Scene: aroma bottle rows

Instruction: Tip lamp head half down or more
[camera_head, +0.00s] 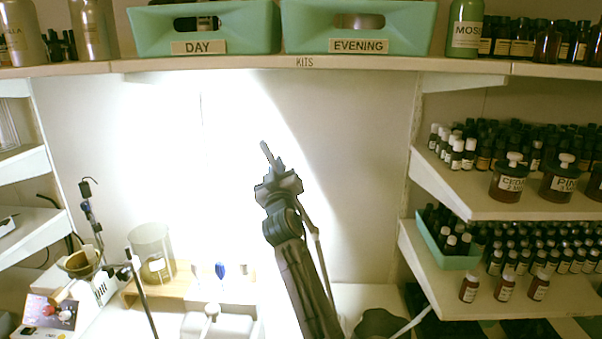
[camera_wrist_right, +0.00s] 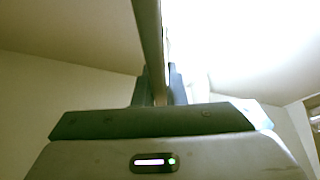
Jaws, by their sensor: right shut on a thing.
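My right gripper (camera_head: 278,180) is raised in the middle of the head view, in front of the back wall. It is shut on a thin dark bar, which appears to be the lamp head (camera_head: 267,153) seen nearly edge-on and sticking up past the fingers. In the right wrist view the bar (camera_wrist_right: 150,40) runs up from between the closed fingers (camera_wrist_right: 160,88), with a bright strip along its right side. A thin lamp arm (camera_head: 318,250) shows beside my forearm. The head's exact tilt is hard to tell. My left gripper is not in view.
Strong light falls on the back wall (camera_head: 150,120) and the bench's left part. A glass jar (camera_head: 152,255) and a burner-like device (camera_head: 65,310) stand at left. Bottle shelves (camera_head: 470,200) are at right. Green bins (camera_head: 205,28) sit on the shelf above.

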